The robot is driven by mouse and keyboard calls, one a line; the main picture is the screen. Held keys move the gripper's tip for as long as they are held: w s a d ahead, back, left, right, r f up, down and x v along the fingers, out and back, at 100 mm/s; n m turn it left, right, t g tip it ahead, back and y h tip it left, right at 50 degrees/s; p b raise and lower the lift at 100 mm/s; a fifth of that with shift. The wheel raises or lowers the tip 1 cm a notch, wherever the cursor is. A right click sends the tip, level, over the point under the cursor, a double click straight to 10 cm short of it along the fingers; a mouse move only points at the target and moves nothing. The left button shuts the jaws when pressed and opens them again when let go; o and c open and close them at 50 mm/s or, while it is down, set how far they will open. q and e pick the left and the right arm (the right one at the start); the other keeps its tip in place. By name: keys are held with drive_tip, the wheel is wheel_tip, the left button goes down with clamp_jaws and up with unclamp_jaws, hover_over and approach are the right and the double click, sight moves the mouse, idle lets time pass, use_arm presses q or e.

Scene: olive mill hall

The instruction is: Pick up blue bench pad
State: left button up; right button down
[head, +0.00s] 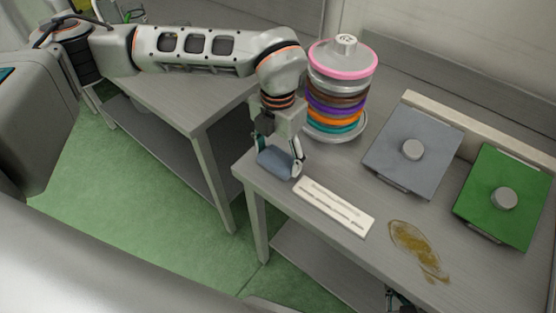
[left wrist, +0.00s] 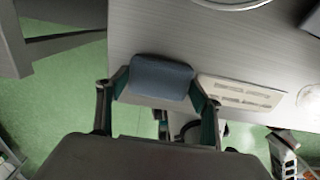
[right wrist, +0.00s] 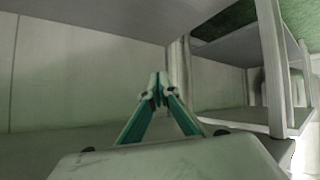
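The blue bench pad (head: 275,163) is at the table's front left corner, a small rounded block. In the left wrist view the pad (left wrist: 160,77) sits between my left gripper's fingers (left wrist: 158,92), with the teal finger pads against its two ends. In the head view my left gripper (head: 279,160) points down over it. I cannot tell whether the pad touches the tabletop. My right gripper (right wrist: 158,84) has its fingertips together with nothing between them, low beside the table's underside.
A stack of coloured rings (head: 336,92) stands behind. A grey board (head: 400,170) and a green board (head: 520,180), both with knobs, lie at right. A brown smear (head: 415,248) marks the tabletop.

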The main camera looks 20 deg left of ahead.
sight(278, 158)
use_arm(q)
drive_tip(key=shift+r, duration=0.1)
idle(0.3)
wheel_tip(278, 158, up, 20)
drive_tip(key=p, duration=0.1)
drive_tip(key=shift+p, duration=0.35)
drive_tip(key=shift+c, duration=0.4)
